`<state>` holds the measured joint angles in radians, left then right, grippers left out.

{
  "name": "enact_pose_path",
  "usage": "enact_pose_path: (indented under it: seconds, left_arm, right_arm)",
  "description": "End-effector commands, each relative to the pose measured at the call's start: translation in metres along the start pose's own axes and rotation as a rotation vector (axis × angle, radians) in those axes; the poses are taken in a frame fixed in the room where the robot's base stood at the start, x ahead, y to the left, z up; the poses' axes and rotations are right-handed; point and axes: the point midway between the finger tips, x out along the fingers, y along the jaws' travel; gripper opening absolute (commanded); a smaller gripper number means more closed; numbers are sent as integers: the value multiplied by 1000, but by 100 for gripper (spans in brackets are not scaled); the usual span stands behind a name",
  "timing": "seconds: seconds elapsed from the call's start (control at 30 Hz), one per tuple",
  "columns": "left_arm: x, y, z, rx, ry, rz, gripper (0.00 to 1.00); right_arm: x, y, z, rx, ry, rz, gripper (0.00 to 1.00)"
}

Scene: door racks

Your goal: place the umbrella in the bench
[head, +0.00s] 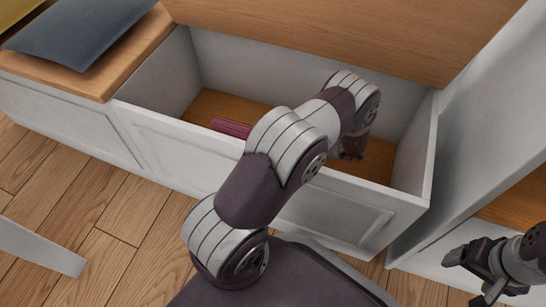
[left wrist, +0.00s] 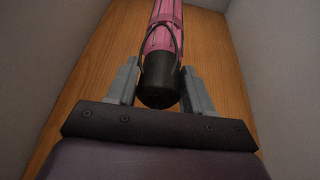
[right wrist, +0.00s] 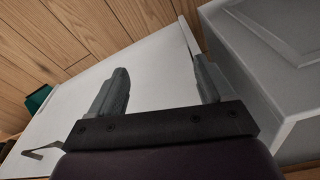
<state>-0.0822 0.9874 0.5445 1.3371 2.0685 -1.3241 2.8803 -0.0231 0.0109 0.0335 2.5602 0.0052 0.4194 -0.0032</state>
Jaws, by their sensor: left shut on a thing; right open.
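The pink umbrella (head: 231,128) is inside the open compartment of the white bench (head: 155,127), low over its wooden floor. In the left wrist view the umbrella (left wrist: 165,30) has a black handle end, and my left gripper (left wrist: 161,80) is shut on it. I cannot tell whether the umbrella touches the floor. In the head view my left arm reaches over the bench's front wall and hides part of the umbrella; the left fingers are hidden there. My right gripper (head: 469,272) is open and empty at the lower right, outside the bench; its fingers show in the right wrist view (right wrist: 155,88).
The bench's wooden lid (head: 330,35) is raised at the back. A dark grey cushion (head: 80,30) lies on the closed seat at the left. A tall white panel (head: 480,110) stands at the right of the compartment.

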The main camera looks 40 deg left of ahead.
Motion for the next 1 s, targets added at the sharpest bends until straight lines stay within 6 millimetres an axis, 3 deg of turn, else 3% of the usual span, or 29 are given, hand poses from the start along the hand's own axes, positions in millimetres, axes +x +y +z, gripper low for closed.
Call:
enact_pose_path:
  seconds: [0.03,0.1,0.23,0.43,0.8,0.83,0.9,1.0]
  left_arm:
    - [15,-1,-8,0,-1,4,9]
    - [26,-2,-8,-1,0,1,9]
    - [35,-3,-12,0,-1,0,9]
    - [49,-4,-47,0,-1,-2,9]
    - [48,-4,-47,0,-1,-2,9]
    - [48,-4,-46,0,0,-2,61]
    - [48,-4,-45,0,0,-1,76]
    - [48,-4,-45,0,0,-1,76]
  right_arm:
    - [14,0,2,0,0,0,81]
    - [18,0,2,0,0,0,81]
    - [25,0,3,0,1,0,81]
    - [60,0,7,0,0,0,81]
    - [57,0,7,0,1,0,81]
    - [56,0,6,0,1,0,81]
    - [56,0,6,0,1,0,81]
    - [56,0,6,0,1,0,81]
